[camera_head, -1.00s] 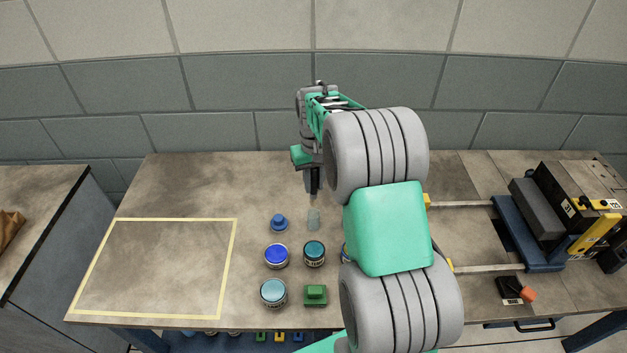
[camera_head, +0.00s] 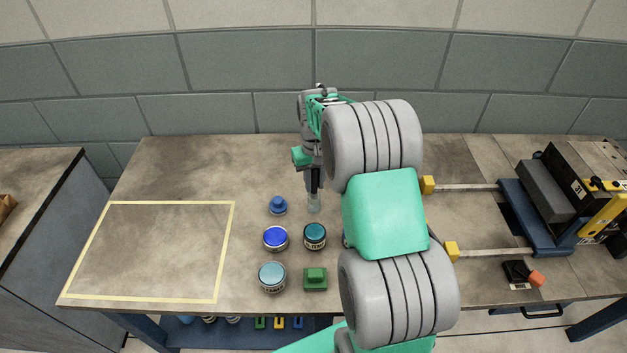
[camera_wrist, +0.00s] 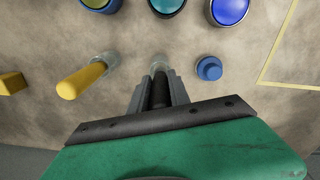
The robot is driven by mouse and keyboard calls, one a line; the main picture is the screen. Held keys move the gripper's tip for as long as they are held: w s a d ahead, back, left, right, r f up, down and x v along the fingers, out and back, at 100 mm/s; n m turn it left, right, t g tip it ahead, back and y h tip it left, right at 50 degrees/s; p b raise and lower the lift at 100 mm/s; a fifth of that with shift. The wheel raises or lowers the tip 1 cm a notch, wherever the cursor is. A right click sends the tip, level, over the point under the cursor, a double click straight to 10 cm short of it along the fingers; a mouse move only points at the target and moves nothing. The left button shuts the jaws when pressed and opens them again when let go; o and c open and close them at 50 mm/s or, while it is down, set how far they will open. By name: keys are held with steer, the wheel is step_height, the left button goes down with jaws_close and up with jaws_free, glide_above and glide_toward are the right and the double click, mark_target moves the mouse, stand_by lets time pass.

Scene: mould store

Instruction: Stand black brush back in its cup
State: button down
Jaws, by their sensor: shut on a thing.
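My gripper (camera_wrist: 160,92) is shut on the black brush (camera_wrist: 159,88), whose dark handle shows between the fingers in the wrist view. A small clear cup (camera_wrist: 160,63) lies just beyond the fingertips there. In the head view my gripper (camera_head: 314,183) is right above and behind the clear cup (camera_head: 314,206), and its dark tip overlaps the cup's rim. I cannot tell whether the brush's lower end is inside the cup. The brush's lower end is mostly hidden.
A yellow brush (camera_wrist: 82,80) leans in another clear cup (camera_wrist: 107,62). A blue stopper-like piece (camera_head: 278,206), a blue-lidded jar (camera_head: 275,238), teal jars (camera_head: 315,236) and a green block (camera_head: 315,278) stand close by. The taped area (camera_head: 150,250) is empty.

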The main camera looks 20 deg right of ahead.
steer(key=c, duration=1.1)
jaws_free()
steer(key=shift+c, duration=0.2)
steer(key=shift+r, duration=0.15)
step_height(320, 180, up, 8)
steer(key=shift+f, duration=0.2)
